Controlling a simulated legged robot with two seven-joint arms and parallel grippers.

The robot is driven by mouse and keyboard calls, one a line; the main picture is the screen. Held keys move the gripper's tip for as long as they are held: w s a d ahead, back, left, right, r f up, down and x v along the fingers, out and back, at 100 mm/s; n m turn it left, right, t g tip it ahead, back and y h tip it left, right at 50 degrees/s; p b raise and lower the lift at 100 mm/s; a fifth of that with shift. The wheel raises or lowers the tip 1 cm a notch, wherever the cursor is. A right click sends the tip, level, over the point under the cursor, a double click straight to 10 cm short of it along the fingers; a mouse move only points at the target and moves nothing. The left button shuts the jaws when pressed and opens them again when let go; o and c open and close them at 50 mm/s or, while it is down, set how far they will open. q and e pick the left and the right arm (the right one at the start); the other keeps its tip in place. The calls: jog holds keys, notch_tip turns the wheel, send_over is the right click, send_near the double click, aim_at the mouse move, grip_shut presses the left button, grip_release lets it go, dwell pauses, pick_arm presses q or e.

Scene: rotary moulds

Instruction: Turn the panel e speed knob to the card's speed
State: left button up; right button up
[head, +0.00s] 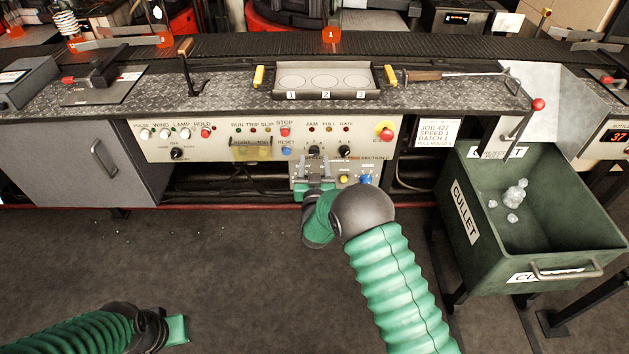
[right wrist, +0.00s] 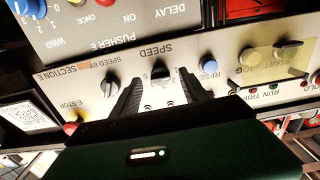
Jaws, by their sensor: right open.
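The speed knob (head: 314,150) is a dark knob on the white control panel (head: 220,141). In the right wrist view, which is upside down, the knob (right wrist: 160,74) sits by the word SPEED. Its pointer setting is too small to read. My right gripper (head: 314,184) is in front of the panel, below the knob. In the wrist view its open fingers (right wrist: 163,84) are on either side of the knob; I cannot tell whether they touch it. The white card (head: 437,132) reads JOB 427, SPEED 1, BATCH 1. My left gripper (head: 177,329) is low at left, away from the panel.
A second dark knob (right wrist: 110,87) and a blue button (right wrist: 208,67) flank the speed knob. A lower panel marked PUSHER E (right wrist: 100,30) juts below. A green cullet bin (head: 470,240) stands at right. A tray numbered 1 to 3 (head: 325,95) lies above.

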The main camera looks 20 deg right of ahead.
jog(key=p+v, duration=0.2)
jog(key=v, duration=1.2)
jog(key=shift+s, duration=0.3)
jog(key=shift+a+r, duration=0.1)
